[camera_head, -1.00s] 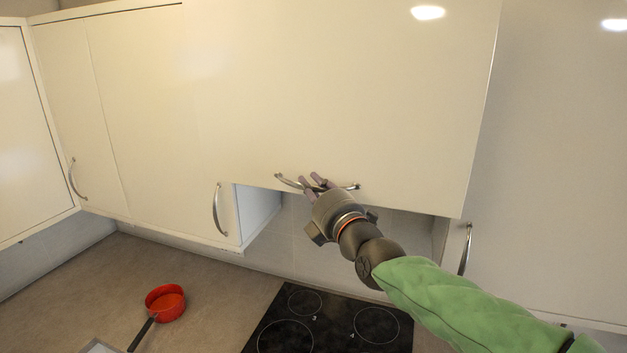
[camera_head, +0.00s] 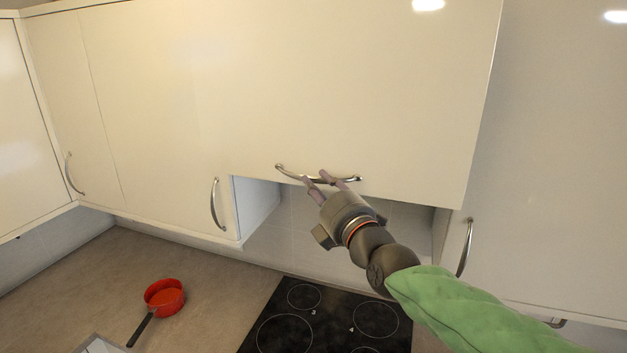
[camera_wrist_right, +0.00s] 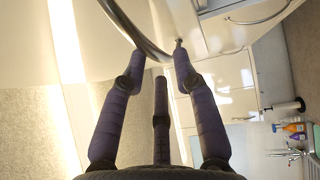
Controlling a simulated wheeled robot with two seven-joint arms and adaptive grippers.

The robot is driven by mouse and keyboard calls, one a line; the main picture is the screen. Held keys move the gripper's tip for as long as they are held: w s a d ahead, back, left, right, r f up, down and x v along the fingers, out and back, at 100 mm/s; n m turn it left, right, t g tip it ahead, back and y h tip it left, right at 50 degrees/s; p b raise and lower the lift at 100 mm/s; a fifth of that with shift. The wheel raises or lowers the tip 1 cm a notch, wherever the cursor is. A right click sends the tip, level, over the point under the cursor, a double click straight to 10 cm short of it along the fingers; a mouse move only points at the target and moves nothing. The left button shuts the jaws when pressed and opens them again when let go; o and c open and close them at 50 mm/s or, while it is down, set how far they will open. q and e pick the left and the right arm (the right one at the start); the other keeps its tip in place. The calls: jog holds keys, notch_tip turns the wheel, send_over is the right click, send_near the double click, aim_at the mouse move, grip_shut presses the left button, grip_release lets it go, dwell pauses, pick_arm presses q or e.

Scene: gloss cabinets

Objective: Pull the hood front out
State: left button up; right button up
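The hood front (camera_head: 340,90) is the wide glossy cream panel in the upper middle of the head view. Its lower edge hangs above an open recess and appears to stand forward of the cabinet at its right. Its curved metal handle (camera_head: 293,175) runs along the lower edge, and also shows in the right wrist view (camera_wrist_right: 128,25). My right gripper (camera_head: 326,183) is at this handle, its fingers spread and reaching up to the bar. In the right wrist view the fingertips (camera_wrist_right: 158,60) are apart, close to the bar; contact is unclear. My left gripper is not in view.
A black cooktop (camera_head: 330,320) lies below, with a red pan (camera_head: 164,297) on the counter (camera_head: 85,290) at left. Closed cabinets with handles flank the hood: a left door (camera_head: 150,100) and a tall right one (camera_head: 550,150). The recess (camera_head: 300,235) under the hood is empty.

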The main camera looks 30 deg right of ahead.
jog(key=s+f, duration=0.1)
jog(key=s, duration=0.8)
jog(key=shift+a+f, duration=0.2)
jog(key=shift+a, duration=0.15)
